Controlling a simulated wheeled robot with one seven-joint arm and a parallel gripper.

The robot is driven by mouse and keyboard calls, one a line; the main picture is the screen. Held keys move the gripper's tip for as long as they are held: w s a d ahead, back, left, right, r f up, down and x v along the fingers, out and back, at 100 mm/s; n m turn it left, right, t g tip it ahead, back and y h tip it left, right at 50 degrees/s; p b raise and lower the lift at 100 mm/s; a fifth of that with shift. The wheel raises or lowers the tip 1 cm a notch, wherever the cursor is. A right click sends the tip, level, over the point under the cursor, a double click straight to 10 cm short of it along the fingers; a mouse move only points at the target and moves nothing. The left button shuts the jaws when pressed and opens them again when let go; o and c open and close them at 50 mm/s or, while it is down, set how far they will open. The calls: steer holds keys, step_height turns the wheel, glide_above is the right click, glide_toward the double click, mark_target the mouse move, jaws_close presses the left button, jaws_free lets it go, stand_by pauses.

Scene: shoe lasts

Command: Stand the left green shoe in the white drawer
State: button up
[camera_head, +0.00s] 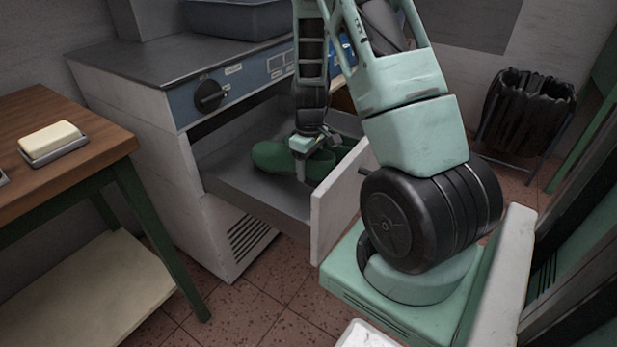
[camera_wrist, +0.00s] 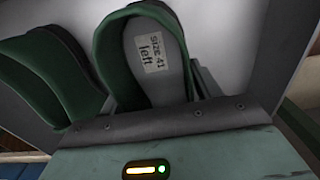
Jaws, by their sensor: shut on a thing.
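The left green shoe (camera_wrist: 155,55) fills the middle of the wrist view, with its insole label reading "size 41 left". My gripper (camera_head: 309,153) is shut on this shoe, inside the outline of the pulled-out white drawer (camera_head: 338,208). A second green shoe (camera_wrist: 50,75) is beside it on the left in the wrist view. In the head view, green shoe parts (camera_head: 270,158) show on both sides of my gripper, low over the drawer's grey floor. My gripper partly hides them, and I cannot tell whether the held shoe touches the floor.
The drawer is in a grey-topped cabinet (camera_head: 160,60) with a black knob (camera_head: 210,96). A black bin (camera_head: 525,110) is at the right. The drawer's front-left floor is bare.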

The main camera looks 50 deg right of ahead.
steer(key=shift+f+b, duration=0.45)
steer(key=shift+f, duration=1.55)
steer(key=o, duration=1.3)
steer(key=shift+f, duration=0.1)
steer(key=shift+c, duration=0.2)
